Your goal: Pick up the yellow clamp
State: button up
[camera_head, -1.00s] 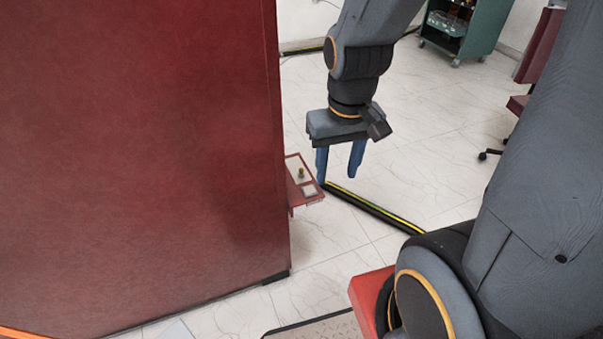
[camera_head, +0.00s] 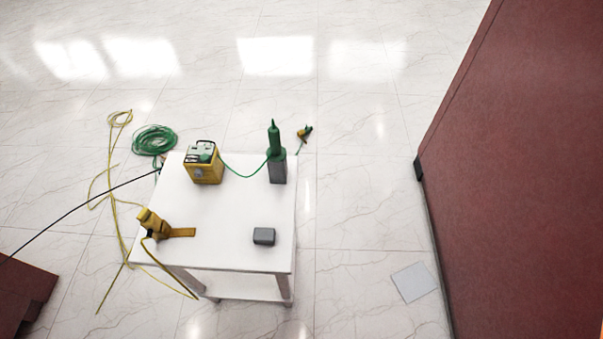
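A yellow clamp-like piece (camera_head: 153,223) sits at the front left edge of the white table (camera_head: 228,218), with a thin yellow cable running from it. A flat yellow part reaches from it to the right over the tabletop. A small yellow-and-green piece (camera_head: 304,133), too small to make out, lies beyond the table's back right corner. My gripper is not in the current view.
A yellow box-shaped device (camera_head: 203,165), a green probe in a grey holder (camera_head: 277,160) and a small grey block (camera_head: 264,236) stand on the table. Green cable (camera_head: 154,140) is coiled on the floor behind. A red cabinet (camera_head: 520,190) fills the right side.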

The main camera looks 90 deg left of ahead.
aim_at(157, 229)
jog(key=u, duration=4.3)
jog(key=k, duration=0.45)
jog(key=u, duration=0.3)
jog(key=i, duration=0.85)
jog(key=z, duration=0.9)
